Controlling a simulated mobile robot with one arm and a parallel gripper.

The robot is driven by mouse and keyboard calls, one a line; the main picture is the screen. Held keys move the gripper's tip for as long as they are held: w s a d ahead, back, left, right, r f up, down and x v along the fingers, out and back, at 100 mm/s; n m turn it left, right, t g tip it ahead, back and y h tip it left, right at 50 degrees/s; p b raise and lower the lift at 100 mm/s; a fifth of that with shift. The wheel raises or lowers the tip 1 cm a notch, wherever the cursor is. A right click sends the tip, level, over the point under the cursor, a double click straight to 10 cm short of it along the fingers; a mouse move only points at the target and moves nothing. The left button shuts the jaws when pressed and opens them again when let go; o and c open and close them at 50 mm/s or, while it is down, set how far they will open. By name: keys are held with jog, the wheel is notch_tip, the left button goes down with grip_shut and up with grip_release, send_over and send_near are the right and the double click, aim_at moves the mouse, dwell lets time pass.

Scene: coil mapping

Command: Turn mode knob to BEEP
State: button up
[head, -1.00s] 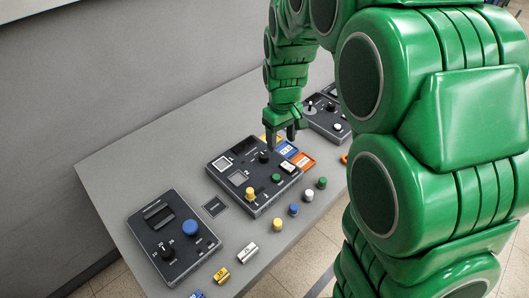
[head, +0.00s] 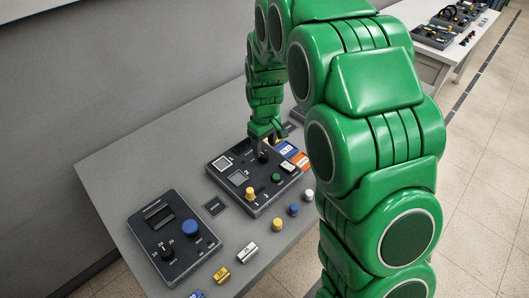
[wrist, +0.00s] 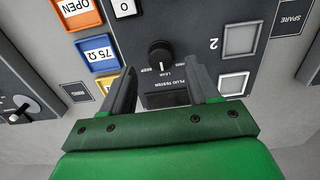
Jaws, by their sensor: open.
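The mode knob (wrist: 160,52) is a round black knob with a white pointer mark, on the dark plug tester panel (wrist: 180,15). In the wrist view the pointer appears to face the LEAK label, with BEEP printed beside it. My gripper (wrist: 160,78) is open and empty; its dark fingers stand left and right of the knob's line, with tips just short of it. I cannot tell their height above the panel. In the head view the knob (head: 264,157) shows just below my gripper (head: 267,139).
The panel also has a yellow knob (head: 249,192), a green button (head: 276,178) and pale square windows. Orange and blue cards (wrist: 94,48) lie beside it. A second dark box (head: 173,236) with a blue button stands at front left. Loose caps and small blocks lie along the table's front.

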aim_at(264, 155)
notch_tip(264, 155, down, 4)
jog(key=shift+f, duration=0.1)
jog(key=c, duration=1)
jog(key=shift+c, duration=0.2)
